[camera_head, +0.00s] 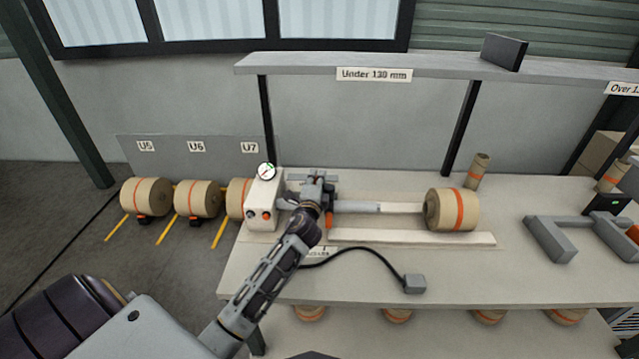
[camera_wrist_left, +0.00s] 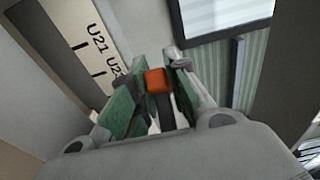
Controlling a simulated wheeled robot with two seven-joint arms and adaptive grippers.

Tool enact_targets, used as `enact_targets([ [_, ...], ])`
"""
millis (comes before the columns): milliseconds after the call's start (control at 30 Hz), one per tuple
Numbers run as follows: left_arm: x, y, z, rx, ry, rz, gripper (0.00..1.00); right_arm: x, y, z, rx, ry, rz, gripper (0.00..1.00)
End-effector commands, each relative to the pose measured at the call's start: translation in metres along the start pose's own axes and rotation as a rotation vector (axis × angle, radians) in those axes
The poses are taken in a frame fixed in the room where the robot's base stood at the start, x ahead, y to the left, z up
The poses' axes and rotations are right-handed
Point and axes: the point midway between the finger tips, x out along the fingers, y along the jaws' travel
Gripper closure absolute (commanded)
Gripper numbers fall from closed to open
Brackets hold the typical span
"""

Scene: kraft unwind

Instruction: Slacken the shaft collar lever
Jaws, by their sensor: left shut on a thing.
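The shaft (camera_head: 385,207) runs sideways above the bench, from the grey-white machine box (camera_head: 264,200) to a kraft roll (camera_head: 453,210) with an orange band. My left gripper (camera_head: 318,180) is over the shaft, just right of the box. In the left wrist view its green-padded fingers (camera_wrist_left: 155,90) are shut on the orange-tipped lever (camera_wrist_left: 155,80). In the head view an orange piece (camera_head: 329,218) shows just below the gripper. The collar itself is mostly hidden behind the gripper. My right gripper is not in view.
A gauge (camera_head: 267,171) tops the box. A black cable leads to a small grey block (camera_head: 414,284). A shelf (camera_head: 430,69) labelled "Under 130 mm" spans above the bench. A grey cradle (camera_head: 550,238) stands at the right.

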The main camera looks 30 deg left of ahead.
Motion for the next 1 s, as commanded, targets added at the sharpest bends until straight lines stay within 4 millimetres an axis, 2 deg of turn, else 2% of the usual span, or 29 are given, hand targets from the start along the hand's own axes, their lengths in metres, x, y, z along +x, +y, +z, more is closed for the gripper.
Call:
enact_targets([
  [200, -0.004, 0.004, 0.003, -0.001, -0.077, 0.004, 1.00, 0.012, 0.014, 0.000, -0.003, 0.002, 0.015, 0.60],
  [933, -0.007, 0.002, 0.006, 0.000, -0.131, 0.005, 1.00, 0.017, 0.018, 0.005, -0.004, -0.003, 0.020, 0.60],
  [967, -0.007, 0.002, 0.006, 0.000, -0.131, 0.005, 0.79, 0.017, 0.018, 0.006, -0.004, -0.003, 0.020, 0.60],
  [1000, -0.007, 0.002, 0.006, 0.000, -0.131, 0.005, 0.74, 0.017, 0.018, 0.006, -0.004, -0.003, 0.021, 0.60],
])
